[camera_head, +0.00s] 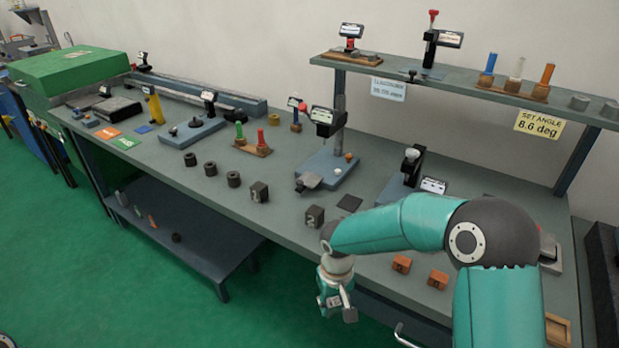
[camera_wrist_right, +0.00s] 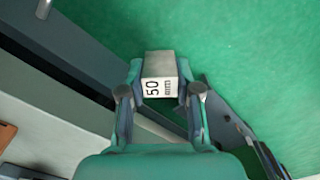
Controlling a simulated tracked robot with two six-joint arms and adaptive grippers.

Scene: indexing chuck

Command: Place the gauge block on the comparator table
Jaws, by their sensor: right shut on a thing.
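The gauge block (camera_wrist_right: 161,75) is a grey block with a white end marked 50 mm, between my right gripper's fingers in the right wrist view. My right gripper (camera_wrist_right: 160,96) is shut on it. In the head view the right gripper (camera_head: 338,300) hangs in front of the bench's front edge, over the green floor; the block is hard to make out there. A comparator stand with a digital display (camera_head: 325,120) stands mid-bench on a blue base (camera_head: 335,172), behind and above the gripper. A small grey piece (camera_head: 309,181) sits at the base's front left. My left gripper is not in view.
Dark numbered blocks (camera_head: 314,216) and several dark cylinders (camera_head: 233,179) stand along the bench front. Orange blocks (camera_head: 401,264) lie beside my right arm. A second gauge stand (camera_head: 412,165) is right of the comparator. A raised shelf (camera_head: 460,82) spans the back right.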

